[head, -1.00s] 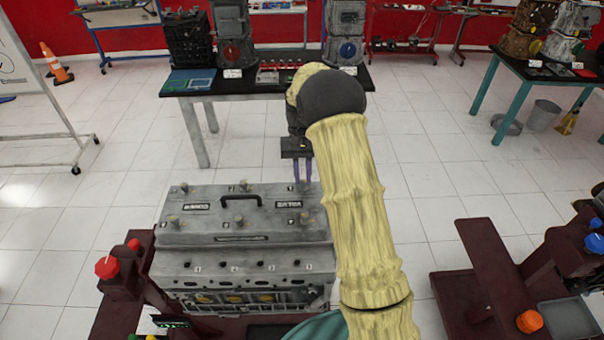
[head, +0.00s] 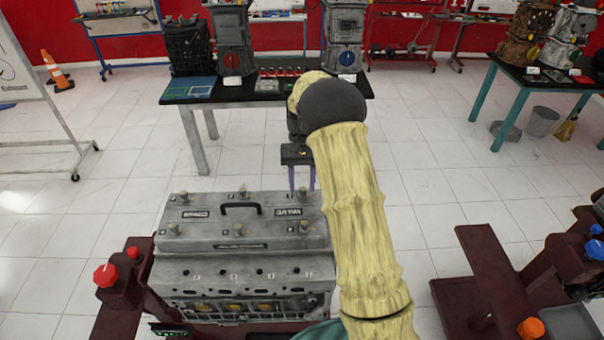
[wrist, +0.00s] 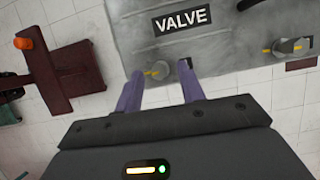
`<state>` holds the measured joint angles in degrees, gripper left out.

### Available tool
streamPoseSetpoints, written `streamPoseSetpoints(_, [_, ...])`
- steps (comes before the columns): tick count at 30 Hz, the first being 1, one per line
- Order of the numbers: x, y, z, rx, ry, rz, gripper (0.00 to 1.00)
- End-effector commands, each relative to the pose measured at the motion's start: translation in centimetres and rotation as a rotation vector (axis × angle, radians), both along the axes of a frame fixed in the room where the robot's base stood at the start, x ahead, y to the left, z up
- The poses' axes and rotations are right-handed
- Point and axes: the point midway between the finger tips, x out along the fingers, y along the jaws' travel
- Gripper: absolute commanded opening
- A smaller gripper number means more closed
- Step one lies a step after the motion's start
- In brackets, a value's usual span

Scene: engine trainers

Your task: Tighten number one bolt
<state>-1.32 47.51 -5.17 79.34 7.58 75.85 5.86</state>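A grey valve cover (head: 240,236) with a black handle sits on the engine block (head: 240,287). Several bolts stand up from its top; one is at the front middle (head: 238,229). Their number labels are too small to read, so I cannot tell which is number one. My gripper (head: 302,187) points down at the cover's back right corner. In the wrist view my gripper (wrist: 162,86) has its two purple fingers apart. A bolt (wrist: 157,70) beside the VALVE label shows between and just beyond the fingertips, with no visible contact. Another bolt (wrist: 287,46) is farther right.
A dark red stand (head: 124,283) with red knobs is left of the engine, and another dark red stand (head: 495,270) is to the right. A black-topped table (head: 215,100) with engine parts stands behind. A whiteboard (head: 25,115) is at left. Tiled floor lies between.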

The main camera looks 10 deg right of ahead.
Motion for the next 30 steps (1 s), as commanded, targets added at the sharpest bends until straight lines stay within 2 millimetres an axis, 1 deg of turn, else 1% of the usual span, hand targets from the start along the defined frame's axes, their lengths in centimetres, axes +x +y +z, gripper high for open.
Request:
streamPoseSetpoints(5, [0.6, -0.1, 0.9, -0.001, -0.003, 0.0, 0.39])
streamPoseSetpoints(18, [3.1, -0.6, 7.0, 0.0, -0.004, 0.0, 0.39])
streamPoseSetpoints(30, [4.8, -1.0, 11.5, 0.0, -0.003, 0.0, 0.39])
